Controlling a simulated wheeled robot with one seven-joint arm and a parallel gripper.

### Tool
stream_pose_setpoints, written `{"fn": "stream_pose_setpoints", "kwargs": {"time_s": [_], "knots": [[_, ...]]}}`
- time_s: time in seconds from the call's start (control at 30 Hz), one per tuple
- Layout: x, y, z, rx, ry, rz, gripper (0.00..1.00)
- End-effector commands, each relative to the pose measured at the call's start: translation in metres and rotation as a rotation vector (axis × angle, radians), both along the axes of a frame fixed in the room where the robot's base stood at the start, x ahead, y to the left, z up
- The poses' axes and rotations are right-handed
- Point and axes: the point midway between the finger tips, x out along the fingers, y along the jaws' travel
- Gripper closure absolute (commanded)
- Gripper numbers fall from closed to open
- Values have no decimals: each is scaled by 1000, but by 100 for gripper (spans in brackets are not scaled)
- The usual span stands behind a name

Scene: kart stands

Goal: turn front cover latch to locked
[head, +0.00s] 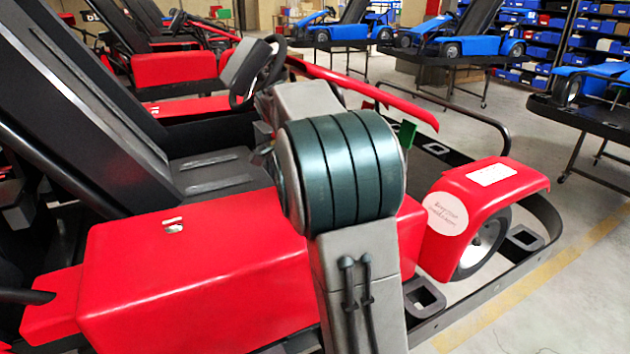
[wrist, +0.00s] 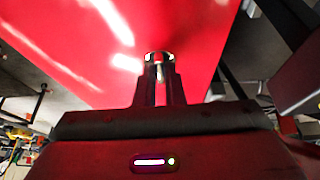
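In the wrist view my gripper (wrist: 159,68) points at a glossy red kart cover (wrist: 190,30). Its two dark fingers are close together with a narrow gap. A small silvery fitting, which looks like the latch (wrist: 158,57), shows right at the fingertips, with a pale tab between them. I cannot tell whether the fingers press on it, or which way the latch is turned. In the head view my arm hides the gripper and this fitting.
The red side pod (head: 195,270) with a small metal fitting (head: 173,225) is left of my arm. A red fender (head: 490,195) over a wheel is to the right, inside a black bumper rail (head: 545,215). Blue karts (head: 465,47) on stands are behind.

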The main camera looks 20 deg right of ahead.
Motion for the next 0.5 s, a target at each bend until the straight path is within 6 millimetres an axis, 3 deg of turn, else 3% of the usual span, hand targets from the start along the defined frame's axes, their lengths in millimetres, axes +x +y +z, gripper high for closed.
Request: {"fn": "stream_pose_setpoints", "kwargs": {"time_s": [0.03,0.1,0.37,0.5], "knots": [[0,1,1,1,-3,0,80],[0,0,1,1,-3,0,69],[0,0,1,0,-1,0,69],[1,4,10,0,-3,1,69]]}}
